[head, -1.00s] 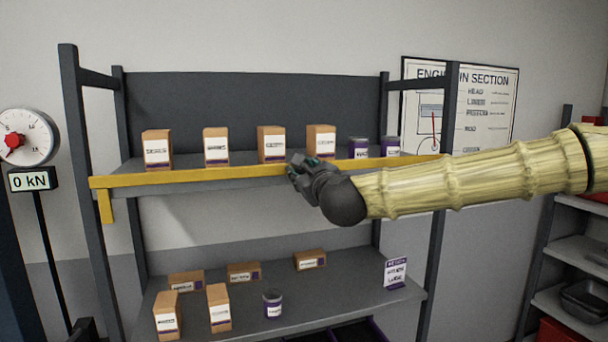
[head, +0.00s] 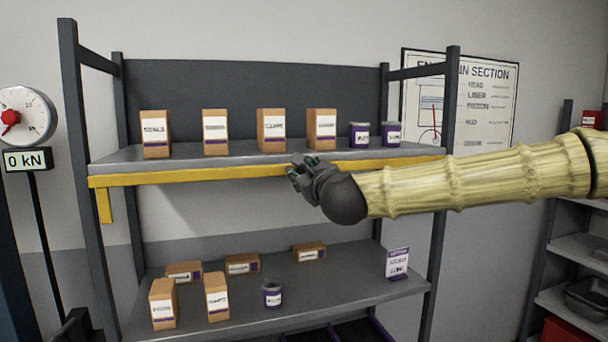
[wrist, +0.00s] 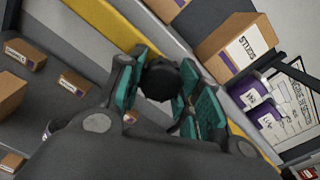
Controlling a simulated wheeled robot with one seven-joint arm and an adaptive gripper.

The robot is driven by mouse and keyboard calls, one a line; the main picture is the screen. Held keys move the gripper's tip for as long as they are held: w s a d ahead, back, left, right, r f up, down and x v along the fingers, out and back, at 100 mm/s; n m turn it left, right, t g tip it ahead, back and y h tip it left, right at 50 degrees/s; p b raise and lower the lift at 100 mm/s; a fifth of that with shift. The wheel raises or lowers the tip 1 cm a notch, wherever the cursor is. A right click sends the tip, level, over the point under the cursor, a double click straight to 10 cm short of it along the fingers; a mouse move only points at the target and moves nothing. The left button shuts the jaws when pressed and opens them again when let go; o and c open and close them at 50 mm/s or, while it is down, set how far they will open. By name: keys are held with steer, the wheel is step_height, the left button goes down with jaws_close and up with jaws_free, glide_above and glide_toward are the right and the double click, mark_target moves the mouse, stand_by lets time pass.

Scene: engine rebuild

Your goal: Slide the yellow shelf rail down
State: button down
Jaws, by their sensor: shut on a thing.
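The yellow shelf rail (head: 200,175) runs level along the front of the upper shelf (head: 190,155), just below its edge, with a short tab hanging at its left end. My gripper (head: 303,170) is at the rail, right of its middle, and shut on it. In the wrist view the teal fingers (wrist: 162,90) close around a dark round piece at the rail (wrist: 125,32). The exact contact is partly hidden by the gripper body.
Several boxes (head: 271,128) and two purple cans (head: 359,136) stand on the upper shelf behind the rail. The lower shelf (head: 330,285) holds boxes, a can (head: 272,294) and a purple-and-white carton (head: 397,263). A dial gauge (head: 25,117) reading 0 kN stands at left.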

steer(key=c, duration=1.1)
jaws_free()
steer(key=shift+f, duration=0.35)
steer(key=shift+c, duration=0.2)
steer(key=shift+o, duration=0.9)
steer(key=shift+r, duration=0.1)
steer(key=shift+s, duration=0.15)
steer(key=v, duration=1.1)
steer(key=shift+s, duration=0.3)
steer(key=shift+d, duration=0.15)
